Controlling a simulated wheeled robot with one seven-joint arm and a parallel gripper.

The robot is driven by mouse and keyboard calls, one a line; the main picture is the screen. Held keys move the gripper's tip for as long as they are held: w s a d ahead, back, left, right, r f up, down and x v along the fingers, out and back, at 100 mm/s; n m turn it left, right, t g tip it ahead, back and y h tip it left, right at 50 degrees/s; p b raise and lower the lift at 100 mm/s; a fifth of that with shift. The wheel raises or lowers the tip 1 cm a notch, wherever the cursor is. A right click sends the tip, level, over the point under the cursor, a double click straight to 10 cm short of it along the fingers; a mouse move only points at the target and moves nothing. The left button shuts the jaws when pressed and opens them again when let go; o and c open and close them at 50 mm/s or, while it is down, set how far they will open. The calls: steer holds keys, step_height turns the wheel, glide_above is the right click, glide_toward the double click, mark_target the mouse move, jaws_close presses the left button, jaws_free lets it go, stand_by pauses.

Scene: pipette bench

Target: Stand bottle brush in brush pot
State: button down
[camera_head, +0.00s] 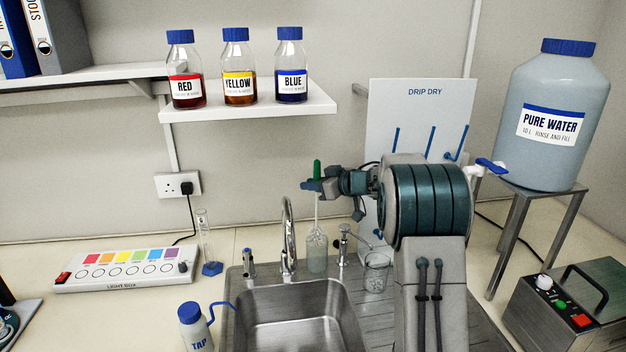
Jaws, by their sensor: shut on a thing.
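The bottle brush (317,210) is upright, with a green handle at the top and a thin pale shaft below. My gripper (312,186) is shut on the brush just below the top of its green handle. The shaft runs down to a pale, translucent greenish pot (317,260) behind the sink, which looks like the brush pot. The lower end of the brush overlaps this pot in the picture. I cannot tell whether the brush touches the pot's bottom.
The tap (288,235) stands close left of the pot, and a smaller fitting (343,245) close right. A glass beaker (377,273) stands on the drainer. The sink (290,315) is in front. A drip-dry board (418,110) stands behind my arm.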

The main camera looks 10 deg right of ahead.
steer(key=shift+f+b, duration=0.5)
steer(key=shift+f, duration=1.25)
steer(key=c, duration=1.3)
jaws_free()
steer(key=shift+o, duration=0.2)
steer(key=shift+d, duration=0.1)
steer(key=b+v, duration=0.2)
steer(key=v, duration=1.1)
steer(key=shift+s+d, duration=0.2)
steer(key=shift+s, duration=0.15)
steer(key=shift+r, duration=0.2)
